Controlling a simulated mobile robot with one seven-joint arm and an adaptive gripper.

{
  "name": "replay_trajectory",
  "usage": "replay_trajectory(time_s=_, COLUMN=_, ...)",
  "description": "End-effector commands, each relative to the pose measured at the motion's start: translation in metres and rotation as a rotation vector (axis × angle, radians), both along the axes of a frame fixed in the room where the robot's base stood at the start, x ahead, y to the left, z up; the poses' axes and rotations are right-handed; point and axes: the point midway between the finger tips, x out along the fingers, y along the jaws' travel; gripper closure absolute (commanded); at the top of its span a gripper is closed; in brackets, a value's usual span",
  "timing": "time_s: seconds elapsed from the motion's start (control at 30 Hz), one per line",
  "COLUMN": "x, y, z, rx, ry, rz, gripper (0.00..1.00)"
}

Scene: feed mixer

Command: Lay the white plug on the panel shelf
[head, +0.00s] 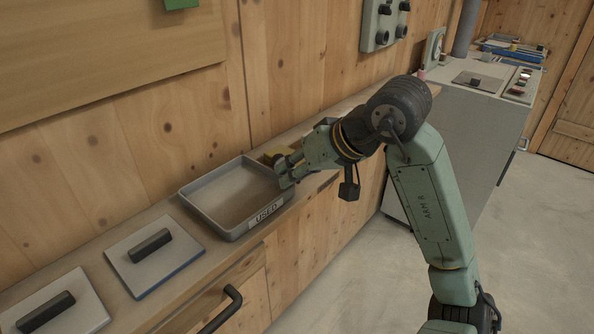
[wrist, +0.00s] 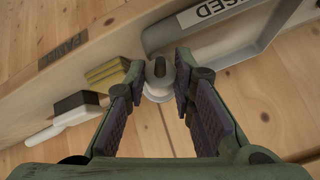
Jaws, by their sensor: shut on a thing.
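My gripper (head: 288,172) is at the right end of the grey tray marked USED, low over the wooden bench. In the wrist view my gripper (wrist: 160,74) is shut on the white plug (wrist: 157,91), a small round pale piece with a darker grey top between the fingertips. In the head view the gripper hides the plug. A dark label (wrist: 64,47), apparently reading PANEL, is on the pale shelf (wrist: 40,83) at left in the wrist view. I cannot tell whether the plug touches a surface.
The USED tray (head: 215,229) looks empty. A yellow block (wrist: 108,73) and a white-handled brush (wrist: 72,112) lie beside the gripper. Two lidded plates (head: 165,267) sit at left. A grey knobbed panel (head: 374,42) hangs on the wall. A grey cabinet (head: 455,130) stands right.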

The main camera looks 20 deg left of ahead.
Motion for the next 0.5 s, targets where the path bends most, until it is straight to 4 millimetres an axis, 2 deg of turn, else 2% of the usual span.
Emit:
replay_trajectory(time_s=0.03, x=0.0002, y=-0.0001, z=-0.0028, rx=-0.001, ry=0.000, rz=-0.001, gripper=1.00)
replay_trajectory(time_s=0.07, x=0.0002, y=-0.0001, z=-0.0023, rx=0.000, ry=0.000, rz=0.000, gripper=0.76)
replay_trajectory(time_s=0.33, x=0.0000, y=-0.0001, z=-0.0011, rx=0.000, ry=0.000, rz=0.000, gripper=0.58)
replay_trajectory(time_s=0.5, x=0.0001, y=0.0000, z=-0.0011, rx=0.000, ry=0.000, rz=0.000, gripper=0.57)
